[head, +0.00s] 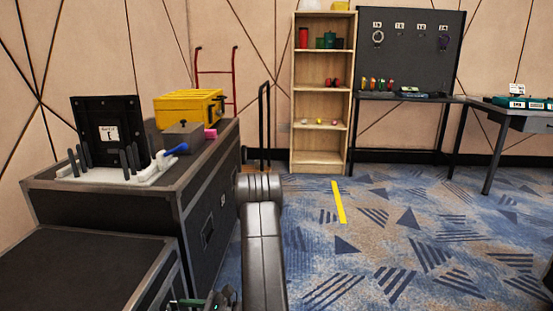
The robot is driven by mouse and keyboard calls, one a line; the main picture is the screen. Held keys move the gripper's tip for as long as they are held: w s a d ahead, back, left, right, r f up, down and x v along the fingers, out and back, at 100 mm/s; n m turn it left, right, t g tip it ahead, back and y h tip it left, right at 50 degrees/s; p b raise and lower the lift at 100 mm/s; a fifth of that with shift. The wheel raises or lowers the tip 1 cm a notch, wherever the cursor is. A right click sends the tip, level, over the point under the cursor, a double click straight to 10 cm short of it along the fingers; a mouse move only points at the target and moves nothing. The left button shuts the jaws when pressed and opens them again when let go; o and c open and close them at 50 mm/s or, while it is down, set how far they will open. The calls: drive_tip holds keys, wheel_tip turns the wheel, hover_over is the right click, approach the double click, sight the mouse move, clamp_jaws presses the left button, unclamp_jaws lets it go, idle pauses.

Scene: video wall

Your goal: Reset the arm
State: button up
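My arm runs up the lower middle of the head view as a dark grey link, with a rounded joint at its top beside the black case. It hangs over the carpet just right of the case. A dark mechanical part with a small green patch, likely my gripper (215,300), shows at the bottom edge. It is cut off by the frame, so its fingers and anything between them cannot be made out.
A black flight case (190,205) at left bears a dark panel (108,135), a yellow toolbox (188,108) and small tools. A lower case (85,270) stands in front. A red hand truck (217,72), wooden shelf (322,150) and workbench (405,97) stand behind. Carpet at right is clear.

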drive_tip(key=s+d+p, duration=0.1)
drive_tip(key=d+p, duration=0.2)
drive_tip(key=d, duration=0.9)
drive_tip(key=a+b, duration=0.1)
drive_tip(key=a, duration=0.3)
drive_tip(key=a+b, duration=0.1)
drive_tip(key=a, duration=0.4)
drive_tip(key=w+a+b, duration=0.1)
drive_tip(key=a, duration=0.4)
drive_tip(key=shift+d+r+m+p, duration=0.15)
drive_tip(key=shift+m+p, duration=0.25)
drive_tip(key=shift+m, duration=0.6)
drive_tip(key=m+p, duration=0.4)
drive_tip(key=m, duration=0.5)
